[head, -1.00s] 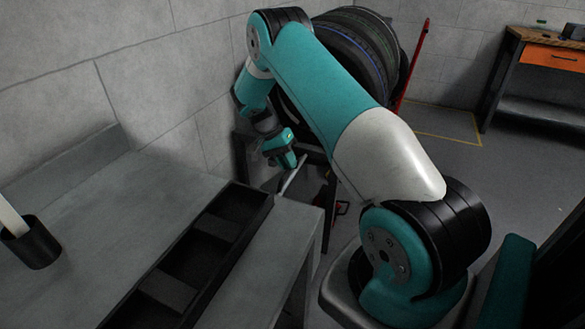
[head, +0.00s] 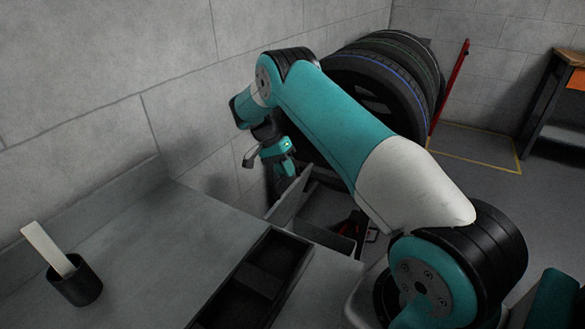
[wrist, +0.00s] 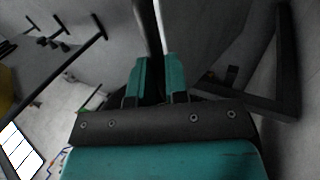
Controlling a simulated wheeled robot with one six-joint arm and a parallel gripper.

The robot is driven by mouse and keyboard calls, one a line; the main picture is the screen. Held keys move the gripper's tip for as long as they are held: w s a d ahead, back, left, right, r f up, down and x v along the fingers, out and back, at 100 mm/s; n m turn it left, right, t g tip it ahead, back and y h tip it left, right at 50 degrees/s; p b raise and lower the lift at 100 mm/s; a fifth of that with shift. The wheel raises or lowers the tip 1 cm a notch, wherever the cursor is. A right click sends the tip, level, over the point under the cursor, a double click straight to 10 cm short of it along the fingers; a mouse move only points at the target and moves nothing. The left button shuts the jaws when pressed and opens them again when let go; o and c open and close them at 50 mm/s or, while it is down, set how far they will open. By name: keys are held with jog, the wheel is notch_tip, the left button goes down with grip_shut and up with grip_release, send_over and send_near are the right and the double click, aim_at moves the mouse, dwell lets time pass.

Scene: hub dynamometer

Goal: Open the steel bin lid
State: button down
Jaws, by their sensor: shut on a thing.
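The steel bin (head: 332,238) stands low beyond the bench's end, partly hidden by the bench and my arm. Its grey lid (head: 291,198) is tilted up steeply on the bin's left side, and the bin's top shows open beside it. My gripper (head: 286,168) is at the lid's upper edge. In the wrist view my gripper's teal fingers (wrist: 158,80) are shut on a thin edge that runs up between them, which fits the lid. The exact contact is hard to make out.
A grey bench with a black divided tray (head: 262,278) and a black cup (head: 76,283) lies in front. Tyres (head: 385,85) and a red pole (head: 450,88) stand behind my arm. The block wall is close on the left. Open floor lies at right.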

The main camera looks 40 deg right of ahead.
jog(key=shift+s+a+f, duration=0.15)
jog(key=shift+a+f, duration=0.15)
jog(key=shift+f, duration=0.1)
jog(key=c, duration=1.1)
grip_release()
jog(key=shift+a, duration=0.1)
jog(key=shift+w, duration=0.2)
jog(key=shift+r, duration=0.1)
jog(key=r+p, duration=0.4)
jog(key=r, duration=0.2)
jog(key=r+p, duration=0.4)
jog(key=r, duration=0.3)
jog(key=w+r+p, duration=0.1)
jog(key=r+p, duration=0.4)
jog(key=r, duration=0.2)
jog(key=shift+r, duration=0.1)
